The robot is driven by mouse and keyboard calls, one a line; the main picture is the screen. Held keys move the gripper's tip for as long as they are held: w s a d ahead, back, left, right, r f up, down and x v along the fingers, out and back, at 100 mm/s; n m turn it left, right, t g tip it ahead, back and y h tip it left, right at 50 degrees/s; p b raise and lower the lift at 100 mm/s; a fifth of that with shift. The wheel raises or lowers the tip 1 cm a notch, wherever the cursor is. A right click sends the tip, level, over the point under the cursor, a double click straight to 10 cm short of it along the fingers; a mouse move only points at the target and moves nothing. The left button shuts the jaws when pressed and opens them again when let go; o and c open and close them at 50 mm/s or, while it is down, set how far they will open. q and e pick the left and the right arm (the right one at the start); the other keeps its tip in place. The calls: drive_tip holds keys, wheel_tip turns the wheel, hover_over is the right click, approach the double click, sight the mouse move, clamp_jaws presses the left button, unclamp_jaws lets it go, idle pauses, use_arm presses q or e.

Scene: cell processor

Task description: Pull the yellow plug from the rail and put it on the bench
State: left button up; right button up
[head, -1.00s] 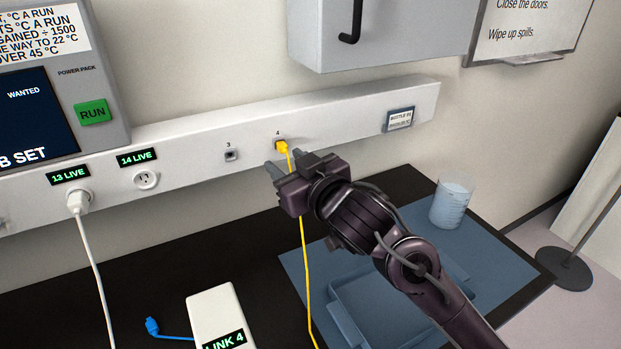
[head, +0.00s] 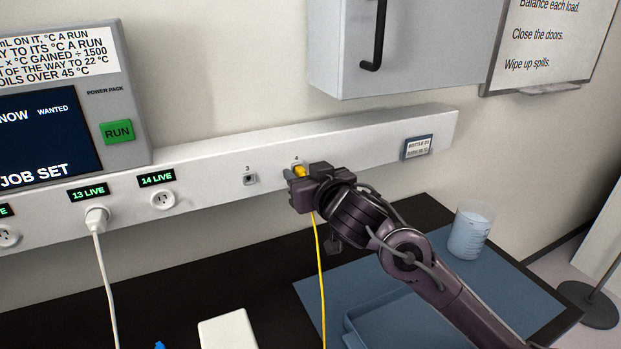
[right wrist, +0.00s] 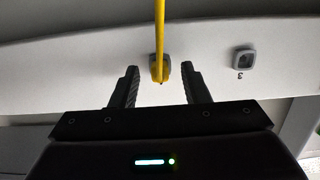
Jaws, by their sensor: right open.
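The yellow plug (head: 300,171) sits at socket 4 on the white wall rail (head: 225,191), with its yellow cable (head: 319,270) hanging down to the bench. My right gripper (head: 294,176) is at the plug, and its body hides part of it. In the right wrist view the plug (right wrist: 159,72) lies between the two open fingers of the gripper (right wrist: 159,86), with a gap on each side. The black bench (head: 180,290) runs below the rail. My left gripper is not in view.
Socket 3 (head: 249,179) is empty. A white plug (head: 97,218) is in socket 13. A beaker of liquid (head: 470,232) stands at the right on a blue mat (head: 510,275), beside a blue tray (head: 362,322). A white box (head: 228,331) is in front.

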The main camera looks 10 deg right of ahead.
clamp_jaws()
idle(0.6)
